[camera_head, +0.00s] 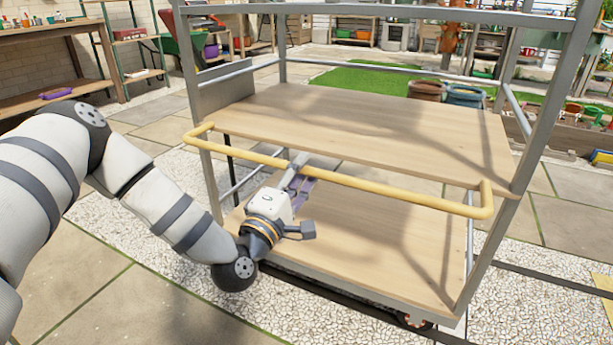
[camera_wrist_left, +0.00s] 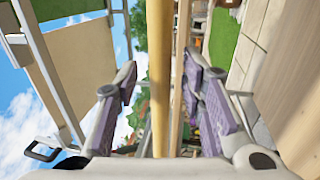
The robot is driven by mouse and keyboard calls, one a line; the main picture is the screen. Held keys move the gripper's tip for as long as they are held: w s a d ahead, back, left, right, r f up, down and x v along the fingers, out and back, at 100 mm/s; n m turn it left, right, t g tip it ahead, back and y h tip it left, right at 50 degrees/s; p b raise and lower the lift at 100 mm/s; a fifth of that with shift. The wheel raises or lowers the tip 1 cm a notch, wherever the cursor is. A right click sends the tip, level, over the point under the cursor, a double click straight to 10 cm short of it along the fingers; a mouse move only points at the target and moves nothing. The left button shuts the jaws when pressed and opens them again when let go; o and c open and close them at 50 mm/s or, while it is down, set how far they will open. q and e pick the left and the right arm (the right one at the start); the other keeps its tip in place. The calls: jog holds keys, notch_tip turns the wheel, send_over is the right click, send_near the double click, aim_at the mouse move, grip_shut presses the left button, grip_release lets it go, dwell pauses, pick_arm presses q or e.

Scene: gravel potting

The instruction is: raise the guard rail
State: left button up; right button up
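The yellow guard rail (camera_head: 400,192) runs across the front of a grey-framed cart (camera_head: 189,80), between its upper wooden shelf (camera_head: 370,125) and lower wooden shelf (camera_head: 370,240). Its ends bend back toward the front posts. My left gripper (camera_head: 298,170) is at the rail, left of its middle, reaching up from below. In the left wrist view the rail (camera_wrist_left: 160,60) passes between the purple-padded fingers (camera_wrist_left: 163,92), which stand apart with a visible gap on each side. The left gripper is open around the rail. My right gripper is not in view.
Both cart shelves are bare. Paving and pale gravel (camera_head: 330,310) surround the cart. A wooden workbench (camera_head: 60,40) stands at the back left. Blue and brown pots (camera_head: 465,95) stand behind the cart, near green grass (camera_head: 365,82).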

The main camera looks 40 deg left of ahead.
pick_arm(q)
jog(key=shift+w+a+r, duration=0.1)
jog(key=shift+w, duration=0.5)
grip_shut()
jog(key=shift+r, duration=0.1)
